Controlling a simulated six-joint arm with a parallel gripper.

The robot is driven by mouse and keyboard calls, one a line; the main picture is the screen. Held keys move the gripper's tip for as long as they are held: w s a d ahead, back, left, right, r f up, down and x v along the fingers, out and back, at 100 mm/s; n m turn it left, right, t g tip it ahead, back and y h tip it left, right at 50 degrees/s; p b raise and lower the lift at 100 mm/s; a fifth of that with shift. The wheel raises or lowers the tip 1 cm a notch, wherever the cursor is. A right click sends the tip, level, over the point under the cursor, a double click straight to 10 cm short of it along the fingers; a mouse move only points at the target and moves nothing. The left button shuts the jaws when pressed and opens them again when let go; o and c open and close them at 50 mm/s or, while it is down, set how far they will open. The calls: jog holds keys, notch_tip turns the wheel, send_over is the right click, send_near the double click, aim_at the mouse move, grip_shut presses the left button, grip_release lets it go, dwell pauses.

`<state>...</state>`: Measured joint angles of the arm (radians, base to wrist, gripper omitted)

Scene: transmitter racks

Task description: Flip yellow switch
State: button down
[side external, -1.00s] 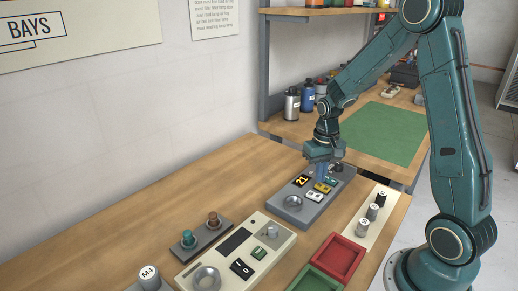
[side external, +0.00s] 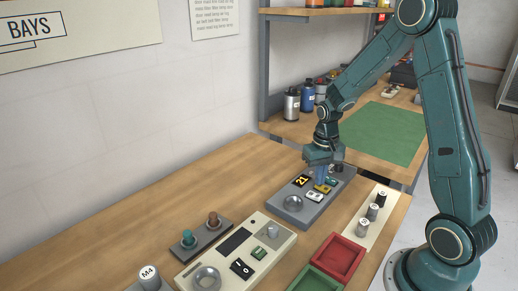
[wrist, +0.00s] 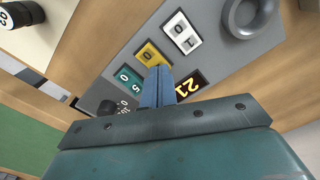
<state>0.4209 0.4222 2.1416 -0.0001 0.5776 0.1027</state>
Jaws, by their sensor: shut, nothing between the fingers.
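The yellow switch (side external: 323,188) is a rocker on the grey panel (side external: 312,215), between a white rocker (side external: 314,197) and a teal rocker (side external: 331,181). In the wrist view the yellow switch (wrist: 150,53) shows just beyond my fingertips, its lower right edge close to them. My gripper (side external: 319,181) is shut and empty, its blue fingers pointing down at the yellow switch. In the wrist view my gripper (wrist: 160,70) has its fingertips at the switch's edge; I cannot tell whether they touch it.
On the same panel are a display reading 21 (wrist: 188,87), a grey ring (wrist: 248,16) and a dark knob (wrist: 108,108). A beige panel (side external: 212,248), red tray (side external: 341,254) and green tray (side external: 316,279) stand nearer. Bare wood lies left of the grey panel.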

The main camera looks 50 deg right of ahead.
jog(key=shift+f, duration=0.2)
jog(key=shift+r, duration=3.55)
jog(key=s+a+r+n+t, duration=0.3)
jog(key=s+a+r, duration=0.3)
jog(key=a+r, duration=0.35)
jog(key=s+a+r+n+t, duration=0.1)
jog(key=s+a+r, duration=0.1)
jog(key=s, duration=0.3)
jog(key=s+a+r+n+t, duration=0.1)
jog(key=s+a+r+n, duration=0.1)
jog(key=s, duration=0.3)
jog(key=shift+a+r+t, duration=0.3)
jog(key=shift+a, duration=0.55)
